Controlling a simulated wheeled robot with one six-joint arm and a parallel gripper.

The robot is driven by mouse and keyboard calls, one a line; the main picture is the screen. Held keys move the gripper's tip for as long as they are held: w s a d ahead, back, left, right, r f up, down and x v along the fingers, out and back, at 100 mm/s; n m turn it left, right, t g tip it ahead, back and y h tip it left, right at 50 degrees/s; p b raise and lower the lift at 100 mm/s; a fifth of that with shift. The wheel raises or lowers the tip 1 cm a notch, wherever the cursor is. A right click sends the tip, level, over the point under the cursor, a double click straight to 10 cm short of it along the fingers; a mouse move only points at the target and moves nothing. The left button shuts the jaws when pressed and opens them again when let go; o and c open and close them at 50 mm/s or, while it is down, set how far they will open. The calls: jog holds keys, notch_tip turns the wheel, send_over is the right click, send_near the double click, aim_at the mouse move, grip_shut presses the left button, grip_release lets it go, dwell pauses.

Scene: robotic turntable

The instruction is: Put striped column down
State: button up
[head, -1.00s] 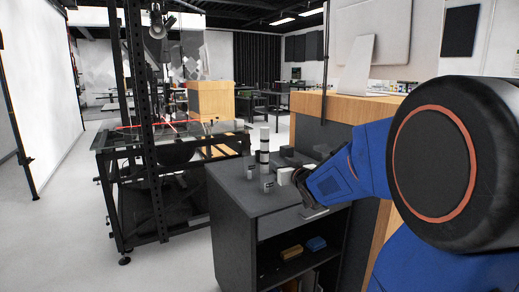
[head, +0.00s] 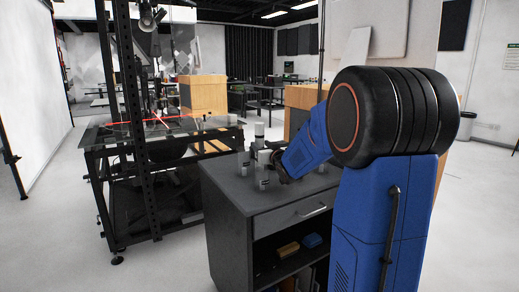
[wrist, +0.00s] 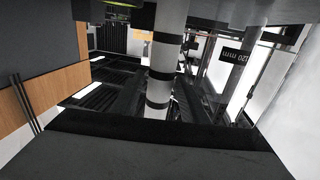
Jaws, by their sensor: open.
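The striped column (head: 259,131), white with black bands, is upright at the far part of the dark cabinet top (head: 225,178). My gripper (head: 266,156) is close beside it at the right, open, and hides part of its lower length. In the wrist view the striped column (wrist: 160,80) runs down the middle between the open jaws, whose parts show only at the upper edge. Its foot is hard to make out there, so I cannot tell how it meets the surface.
Small grey labelled cylinders stand in front of the column, one at the left (head: 243,161) and one nearer (head: 265,176). The cabinet has a drawer (head: 290,216) and an open shelf with a yellow (head: 288,249) and a blue item (head: 312,240). A glass-topped table (head: 100,138) stands behind left.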

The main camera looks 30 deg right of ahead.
aim_at(256, 142)
jog(key=shift+w+d+f, duration=0.15)
jog(key=shift+w, duration=1.4)
jog(key=shift+w+d+f, duration=0.15)
jog(key=shift+w, duration=1.35)
grip_shut()
